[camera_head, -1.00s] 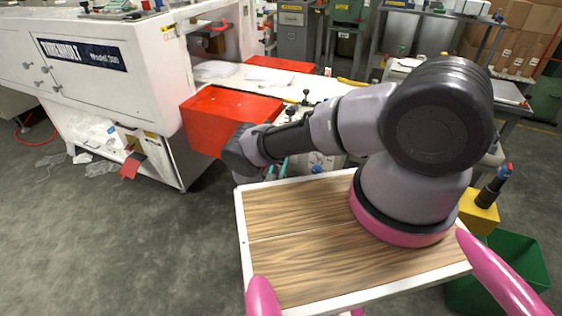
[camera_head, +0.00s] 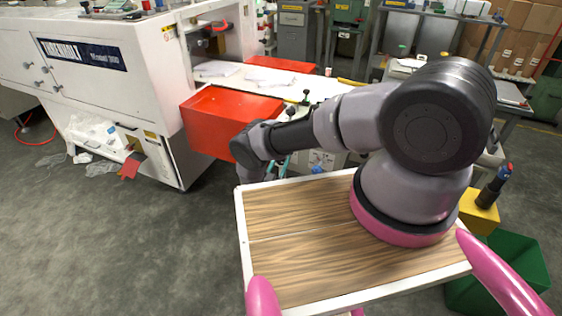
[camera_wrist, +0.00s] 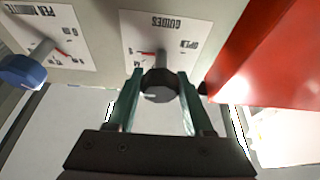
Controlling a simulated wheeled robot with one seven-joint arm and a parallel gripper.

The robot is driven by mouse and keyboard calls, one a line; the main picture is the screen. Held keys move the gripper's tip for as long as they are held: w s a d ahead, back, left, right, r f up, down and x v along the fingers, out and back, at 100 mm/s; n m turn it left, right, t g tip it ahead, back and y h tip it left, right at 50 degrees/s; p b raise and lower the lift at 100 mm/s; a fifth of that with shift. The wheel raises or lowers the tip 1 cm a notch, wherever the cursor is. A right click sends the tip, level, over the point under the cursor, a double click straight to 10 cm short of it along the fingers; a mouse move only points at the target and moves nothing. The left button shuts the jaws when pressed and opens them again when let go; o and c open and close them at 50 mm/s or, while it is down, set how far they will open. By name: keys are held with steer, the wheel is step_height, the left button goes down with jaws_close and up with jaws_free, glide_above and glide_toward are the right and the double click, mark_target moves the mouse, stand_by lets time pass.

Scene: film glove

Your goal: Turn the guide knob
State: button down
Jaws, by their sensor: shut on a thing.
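The guide knob (camera_wrist: 159,86) is dark and faceted, in the middle of the wrist view. It stands out on a shaft in front of a white dial plate (camera_wrist: 150,30) that reads "GUIDES" upside down. My gripper (camera_wrist: 160,90) has its two teal fingers on either side of the knob, shut on it. In the head view the knob and most of the gripper are hidden behind my arm; a little teal finger shows below the red box.
A blue knob (camera_wrist: 22,72) on a second dial plate sits to the left in the wrist view. A red box (camera_head: 230,108) juts out beside the panel. A large white machine (camera_head: 110,70) stands left. Grey floor (camera_head: 110,240) is open in front.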

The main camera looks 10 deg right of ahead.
steer(key=shift+c, duration=1.4)
jaws_free()
steer(key=shift+s+f, duration=0.1)
steer(key=shift+s+a+f, duration=0.15)
steer(key=shift+s+a, duration=0.15)
steer(key=shift+s, duration=0.1)
steer(key=s+a, duration=0.7)
steer(key=s, duration=0.2)
steer(key=shift+s, duration=0.4)
